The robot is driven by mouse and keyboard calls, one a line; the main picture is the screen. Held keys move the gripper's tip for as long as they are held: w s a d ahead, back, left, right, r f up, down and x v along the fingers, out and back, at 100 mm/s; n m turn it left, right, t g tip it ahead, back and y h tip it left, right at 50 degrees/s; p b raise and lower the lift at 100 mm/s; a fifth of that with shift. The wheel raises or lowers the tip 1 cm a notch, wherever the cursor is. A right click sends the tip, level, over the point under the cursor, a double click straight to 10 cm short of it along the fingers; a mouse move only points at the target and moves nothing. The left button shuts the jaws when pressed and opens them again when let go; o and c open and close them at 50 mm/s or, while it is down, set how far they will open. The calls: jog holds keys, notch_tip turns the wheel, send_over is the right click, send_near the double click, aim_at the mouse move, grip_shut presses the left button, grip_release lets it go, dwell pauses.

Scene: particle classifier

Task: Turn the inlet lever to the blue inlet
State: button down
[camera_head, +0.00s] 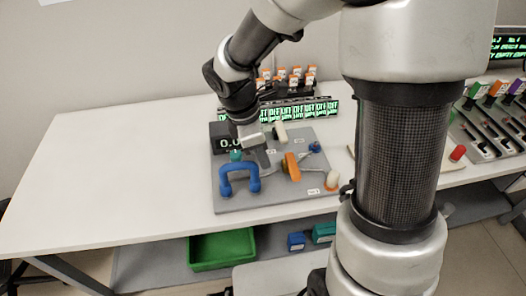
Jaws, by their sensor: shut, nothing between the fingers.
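A grey panel (285,197) lies on the white table with several fittings on it. An orange lever-like piece (291,166) stands at its middle right; I take it for the inlet lever, though its labels are too small to read. A small blue fitting (314,147) is behind and right of it, possibly the blue inlet. A larger blue U-shaped handle (240,179) is at the panel's left front. My gripper (263,161) points down over the panel between the blue handle and the orange piece. It is shut and empty; whether its fingertips touch anything cannot be told.
A black display (219,137) stands at the panel's back left, partly hidden by my arm. A cream block (280,132) and a white cylinder (332,180) are also on the panel. A row of green-lit displays (300,109) is behind. The table's left side is clear.

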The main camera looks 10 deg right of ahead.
aim_at(293, 168)
jog(key=b+x, duration=0.1)
jog(key=x, duration=0.4)
jog(key=shift+d+f, duration=0.15)
jog(key=shift+f, duration=0.2)
jog(key=d, duration=0.2)
jog(key=shift+d+r, duration=0.25)
jog(key=shift+d, duration=0.65)
jog(key=shift+d+r, duration=0.1)
jog(key=shift+s+n+p, duration=0.15)
jog(key=shift+n+p, duration=0.15)
jog(key=shift+p, duration=0.1)
